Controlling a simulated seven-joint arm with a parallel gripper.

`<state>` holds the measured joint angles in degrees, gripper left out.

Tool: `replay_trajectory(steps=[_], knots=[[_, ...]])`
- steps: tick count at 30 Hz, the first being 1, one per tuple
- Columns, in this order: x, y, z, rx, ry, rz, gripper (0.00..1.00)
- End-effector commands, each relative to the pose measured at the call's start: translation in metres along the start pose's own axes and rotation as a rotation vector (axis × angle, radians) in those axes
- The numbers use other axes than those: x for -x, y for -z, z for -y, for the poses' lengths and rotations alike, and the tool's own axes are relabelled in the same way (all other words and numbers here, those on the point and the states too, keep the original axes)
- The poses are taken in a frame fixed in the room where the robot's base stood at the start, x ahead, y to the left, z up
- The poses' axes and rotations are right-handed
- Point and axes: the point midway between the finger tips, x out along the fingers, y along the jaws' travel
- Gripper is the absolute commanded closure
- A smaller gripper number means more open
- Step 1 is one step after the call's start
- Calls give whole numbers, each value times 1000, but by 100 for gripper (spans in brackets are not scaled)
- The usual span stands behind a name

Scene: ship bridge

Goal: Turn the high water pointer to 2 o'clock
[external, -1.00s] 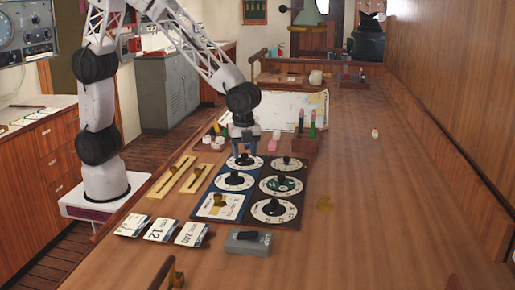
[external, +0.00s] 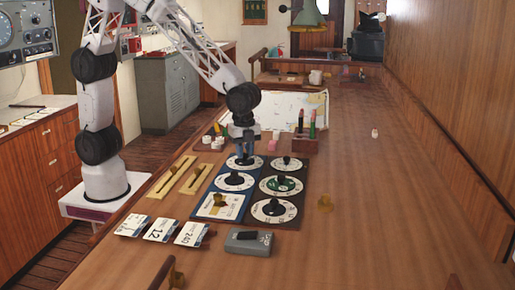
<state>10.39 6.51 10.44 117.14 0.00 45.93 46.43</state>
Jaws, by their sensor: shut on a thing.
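A blue board (external: 233,208) and a dark board (external: 291,206) lie side by side on the long wooden table, carrying white dials with black knobs. The dial lettering is too small to read, so I cannot tell which is marked high water. My gripper (external: 244,155) points down at the far-left dial (external: 232,163) on the blue board. It is shut on that dial's knob, which is mostly hidden by the fingers. The pointer's direction there is unclear. The middle-left dial (external: 227,185) and the far-right dial (external: 294,161) stand close by.
Two brass slider plates (external: 176,176) lie left of the boards. Cards (external: 160,229) and a grey switch box (external: 249,247) lie in front. A rack with coloured pegs (external: 306,143) and a chart (external: 300,110) stand behind. The table's right side is mostly clear.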

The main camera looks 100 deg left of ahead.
Motion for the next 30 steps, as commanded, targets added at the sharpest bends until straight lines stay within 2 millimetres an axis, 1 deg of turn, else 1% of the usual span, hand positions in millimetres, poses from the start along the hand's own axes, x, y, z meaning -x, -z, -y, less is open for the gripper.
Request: replay_trajectory(steps=[8, 24, 30], knots=[[1, 0, 0, 209, 1, -2, 99], [1, 0, 0, 705, 1, -1, 99], [1, 0, 0, 834, 1, -1, 99]])
